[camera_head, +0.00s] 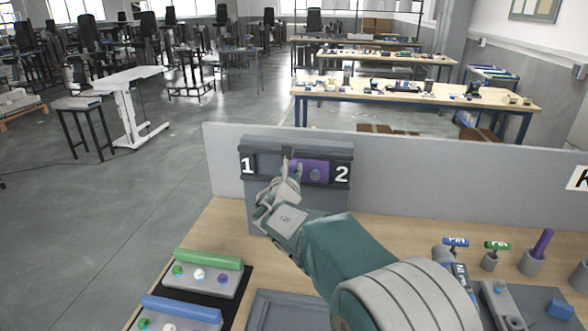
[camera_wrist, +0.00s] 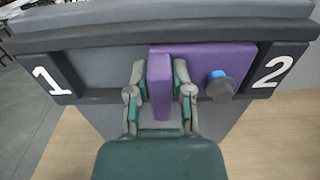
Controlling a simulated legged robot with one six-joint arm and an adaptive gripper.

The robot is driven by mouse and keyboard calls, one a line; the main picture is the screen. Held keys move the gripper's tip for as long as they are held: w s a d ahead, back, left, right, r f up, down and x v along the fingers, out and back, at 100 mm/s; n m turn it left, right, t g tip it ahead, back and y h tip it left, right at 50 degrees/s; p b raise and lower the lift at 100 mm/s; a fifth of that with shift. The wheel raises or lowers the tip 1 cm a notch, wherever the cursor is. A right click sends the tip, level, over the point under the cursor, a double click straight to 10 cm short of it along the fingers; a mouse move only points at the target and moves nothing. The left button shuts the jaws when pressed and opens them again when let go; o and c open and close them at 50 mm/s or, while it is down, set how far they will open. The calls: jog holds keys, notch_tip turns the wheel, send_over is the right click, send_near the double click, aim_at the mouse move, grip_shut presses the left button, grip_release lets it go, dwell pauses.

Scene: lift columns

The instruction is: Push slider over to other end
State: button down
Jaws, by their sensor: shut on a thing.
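The purple slider (camera_head: 316,170) sits in a dark grey housing (camera_head: 262,143) marked 1 at the left end and 2 at the right end. In the wrist view, the slider (camera_wrist: 205,58) fills the right part of the slot, close to the 2. The slot toward the 1 is empty grey. The slider has an upright purple fin at its left edge and a round blue-tipped knob at its right. My gripper (camera_head: 288,178) is shut on the fin, with one finger on each side; the wrist view shows this grip (camera_wrist: 160,90) closely.
A grey panel (camera_head: 440,185) stands behind the housing. The wooden table holds a green bar (camera_head: 208,259) and a blue bar (camera_head: 182,309) at the left front. A purple stick in a cup (camera_head: 541,243) and a blue block (camera_head: 560,309) are at the right.

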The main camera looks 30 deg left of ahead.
jog(key=a, duration=0.2)
jog(key=s+a, duration=0.1)
jog(key=a, duration=0.3)
jog(key=shift+s+a, duration=0.2)
jog(key=shift+s, duration=0.2)
jog(key=shift+d+r, duration=0.1)
jog(key=c, duration=0.5)
grip_release()
jog(key=shift+w, duration=0.15)
jog(key=v, duration=1.2)
jog(key=shift+f, duration=0.2)
